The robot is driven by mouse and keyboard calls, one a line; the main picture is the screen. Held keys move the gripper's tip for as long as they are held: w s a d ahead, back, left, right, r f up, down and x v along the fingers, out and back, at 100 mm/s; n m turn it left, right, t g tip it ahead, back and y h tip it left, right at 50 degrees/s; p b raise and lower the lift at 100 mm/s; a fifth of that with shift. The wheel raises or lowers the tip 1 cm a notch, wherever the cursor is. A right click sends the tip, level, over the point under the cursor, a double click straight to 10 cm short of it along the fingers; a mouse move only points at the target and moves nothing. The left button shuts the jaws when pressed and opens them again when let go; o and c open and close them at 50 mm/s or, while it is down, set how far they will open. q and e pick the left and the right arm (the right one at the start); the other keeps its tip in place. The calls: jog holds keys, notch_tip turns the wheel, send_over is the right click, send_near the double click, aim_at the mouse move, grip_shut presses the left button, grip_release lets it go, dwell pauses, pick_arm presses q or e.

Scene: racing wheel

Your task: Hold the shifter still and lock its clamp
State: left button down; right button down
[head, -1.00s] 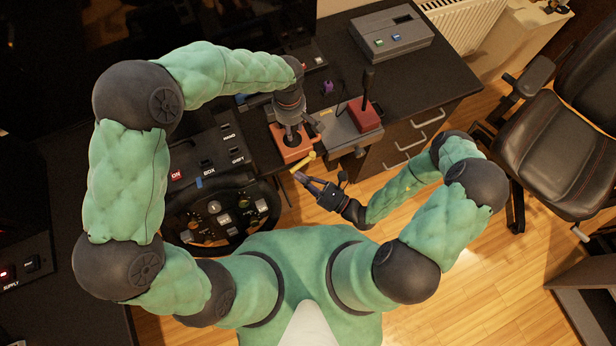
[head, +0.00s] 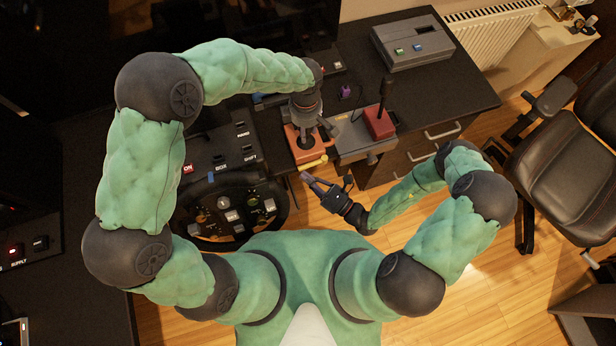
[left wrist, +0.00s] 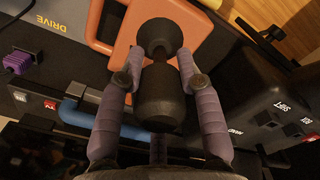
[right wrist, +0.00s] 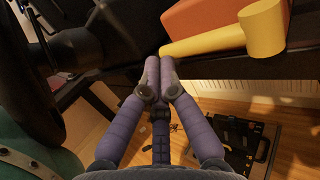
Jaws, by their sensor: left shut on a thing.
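The shifter (head: 304,153) is an orange block with an upright black stick and knob at the desk's front edge. My left gripper (head: 307,132) comes from above and is shut around the black knob (left wrist: 158,100), with one finger on each side. The yellow clamp lever (head: 315,162) sticks out at the shifter's front; it also shows in the right wrist view (right wrist: 220,40). My right gripper (head: 306,177) is below the lever's free end. In the right wrist view its fingertips (right wrist: 160,62) are together with nothing visible between them, just short of the lever.
A steering wheel (head: 232,212) and a black button box (head: 215,150) stand left of the shifter. A red-based stick (head: 380,123) on a grey plate stands to the right. A grey console (head: 413,45) sits farther back. Open floor lies before the drawers.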

pick_arm(q)
jog(key=shift+s+f, duration=0.1)
pick_arm(e)
jog(key=s+d+f, duration=0.1)
jog(key=s+d, duration=0.1)
jog(key=s, duration=0.4)
jog(key=s+d+f, duration=0.1)
jog(key=s+d, duration=0.2)
jog(key=s, duration=0.3)
jog(key=shift+s+f, duration=0.4)
pick_arm(q)
jog(key=c, duration=0.8)
grip_release()
jog(key=shift+o, duration=0.2)
